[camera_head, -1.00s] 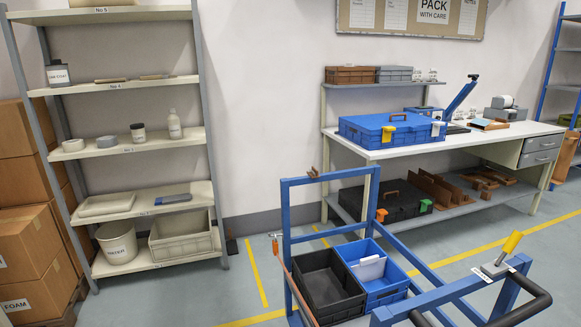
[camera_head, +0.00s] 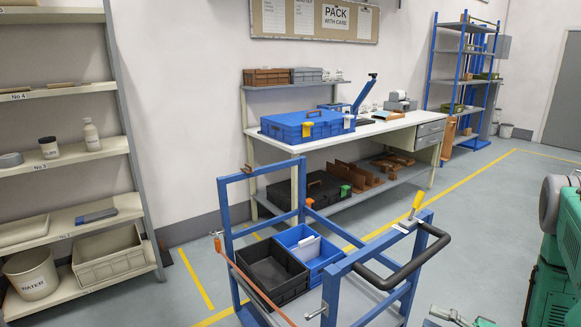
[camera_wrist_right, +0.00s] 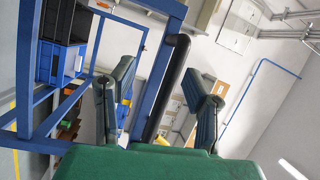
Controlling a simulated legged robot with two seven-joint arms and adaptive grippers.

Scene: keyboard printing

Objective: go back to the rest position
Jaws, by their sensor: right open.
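My right gripper (camera_wrist_right: 160,88) is open in the right wrist view, its two dark green fingers apart with nothing held between them. A blue trolley frame (camera_wrist_right: 155,85) and its black handle (camera_wrist_right: 172,85) show beyond the fingers. In the head view, part of my green right arm (camera_head: 560,250) is at the right edge, and gripper parts (camera_head: 460,317) show at the bottom edge, cut off. My left gripper is not in view.
The blue trolley (camera_head: 345,265) stands close in front, carrying a black bin (camera_head: 272,275) and a blue bin (camera_head: 310,250). Its black handle (camera_head: 405,268) is toward me. A workbench (camera_head: 360,135) and shelf rack (camera_head: 130,150) line the wall. Floor at right is clear.

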